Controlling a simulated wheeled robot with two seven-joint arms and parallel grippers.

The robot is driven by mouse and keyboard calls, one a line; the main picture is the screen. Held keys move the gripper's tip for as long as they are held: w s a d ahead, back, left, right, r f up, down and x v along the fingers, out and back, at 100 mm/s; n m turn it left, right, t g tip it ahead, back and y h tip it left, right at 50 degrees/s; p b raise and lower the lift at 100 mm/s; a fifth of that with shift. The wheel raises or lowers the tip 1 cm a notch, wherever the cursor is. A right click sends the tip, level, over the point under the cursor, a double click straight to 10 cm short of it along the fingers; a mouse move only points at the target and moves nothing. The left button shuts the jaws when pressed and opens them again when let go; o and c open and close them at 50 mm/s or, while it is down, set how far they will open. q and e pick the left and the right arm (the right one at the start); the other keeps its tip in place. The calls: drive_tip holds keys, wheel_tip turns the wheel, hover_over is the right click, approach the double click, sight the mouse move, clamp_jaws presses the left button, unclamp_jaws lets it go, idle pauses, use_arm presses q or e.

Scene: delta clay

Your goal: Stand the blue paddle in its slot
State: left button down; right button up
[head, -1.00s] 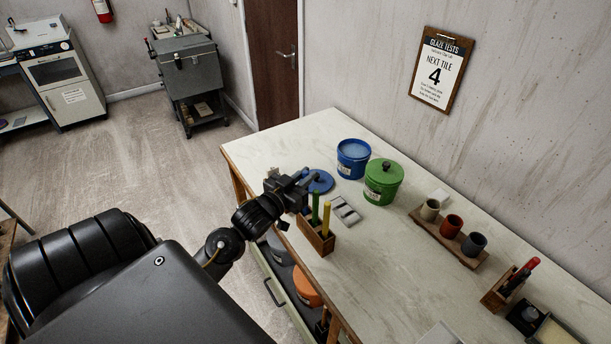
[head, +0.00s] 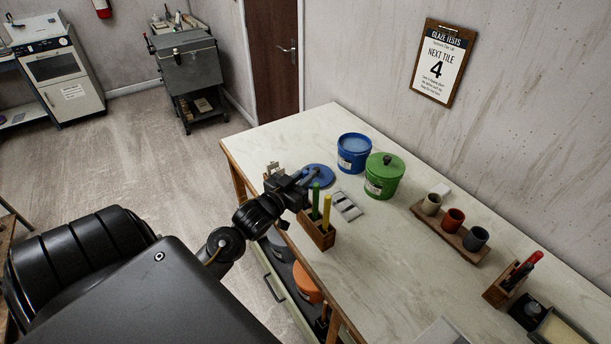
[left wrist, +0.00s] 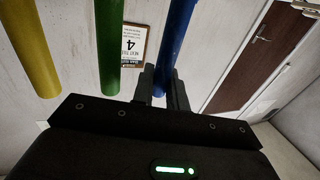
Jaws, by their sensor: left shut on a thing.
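The wooden slotted holder (head: 320,237) stands near the table's left edge in the head view. The green paddle (head: 315,200) and yellow paddle (head: 327,212) stand upright in it. My left gripper (head: 308,180) is just behind the holder, beside the green handle. In the left wrist view the blue paddle's handle (left wrist: 176,42) runs between my left fingers (left wrist: 161,85), which are shut on it. There the green handle (left wrist: 111,45) and yellow handle (left wrist: 31,45) show to its left. The blue paddle's lower end is hidden, so I cannot tell how it sits to its slot. My right gripper is out of view.
A blue tub (head: 353,153) and green tub (head: 383,176) stand beyond. A rack of cups (head: 449,229) is farther right; the tabletop between is clear.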

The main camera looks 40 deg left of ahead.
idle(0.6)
use_arm(q)
drive_tip(key=shift+f, duration=0.1)
drive_tip(key=c, duration=1.3)
unclamp_jaws()
drive_tip(key=shift+p, duration=0.35)
wheel_tip(320, 180, up, 7)
drive_tip(key=p, duration=0.7)
